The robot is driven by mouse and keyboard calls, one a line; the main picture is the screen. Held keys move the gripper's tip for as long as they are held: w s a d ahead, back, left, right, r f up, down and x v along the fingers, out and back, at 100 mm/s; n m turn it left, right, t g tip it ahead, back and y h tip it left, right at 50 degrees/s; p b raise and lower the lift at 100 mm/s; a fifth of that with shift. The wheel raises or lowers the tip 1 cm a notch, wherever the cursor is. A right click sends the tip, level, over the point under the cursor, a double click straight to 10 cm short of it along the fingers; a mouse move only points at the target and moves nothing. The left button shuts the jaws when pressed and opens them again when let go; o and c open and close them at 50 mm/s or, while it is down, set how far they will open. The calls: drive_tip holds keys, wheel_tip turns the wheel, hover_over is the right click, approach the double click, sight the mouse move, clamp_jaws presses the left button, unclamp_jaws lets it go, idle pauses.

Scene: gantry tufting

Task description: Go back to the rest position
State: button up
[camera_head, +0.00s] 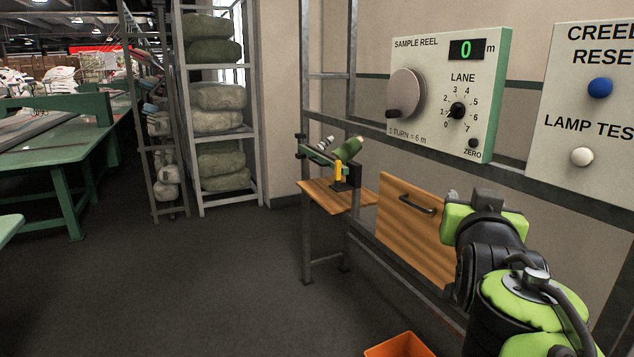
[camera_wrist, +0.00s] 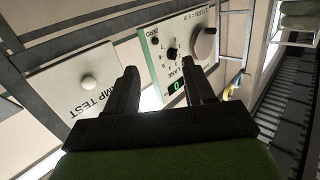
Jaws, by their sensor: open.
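My gripper (camera_wrist: 160,93) is open in the wrist view, its two dark fingers apart with nothing between them. Beyond the fingers, the sample reel panel (camera_wrist: 180,50) and the lamp test panel (camera_wrist: 75,85) appear turned over. In the head view my green and black arm reaches in from the lower right, and the gripper's fingers are hidden there. The sample reel panel (camera_head: 440,125) has a grey crank wheel (camera_head: 407,92), a lane knob (camera_head: 457,110), a small zero button (camera_head: 473,143) and a display (camera_head: 467,49) reading 0.
At the right is a panel with a blue button (camera_head: 600,87) and a white button (camera_head: 582,157). A wooden drawer front (camera_head: 412,225) and a small wooden shelf (camera_head: 325,196) stand near the arm. An orange bin (camera_head: 398,346) is below. The floor (camera_head: 210,285) at left is clear.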

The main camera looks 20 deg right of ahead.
drive_tip(key=s+a+f+n+g+y, duration=0.2)
drive_tip(key=s+a+f+y, duration=0.15)
drive_tip(key=a+f, duration=0.35)
drive_tip(key=s+a+f+n+g+y, duration=0.2)
drive_tip(key=s+a+f+n+y, duration=0.15)
drive_tip(key=a+f, duration=0.45)
drive_tip(key=s+a+f+n+g+y, duration=0.2)
drive_tip(key=s+a+f+g+y, duration=0.15)
drive_tip(key=s+a+f, duration=0.45)
wheel_tip(320, 180, up, 16)
drive_tip(key=s+d+p, duration=0.1)
drive_tip(key=p, duration=1.5)
drive_tip(key=shift+d+g+p, duration=0.2)
drive_tip(key=shift+g+p, duration=0.15)
drive_tip(key=shift+p, duration=0.05)
drive_tip(key=shift+s, duration=0.1)
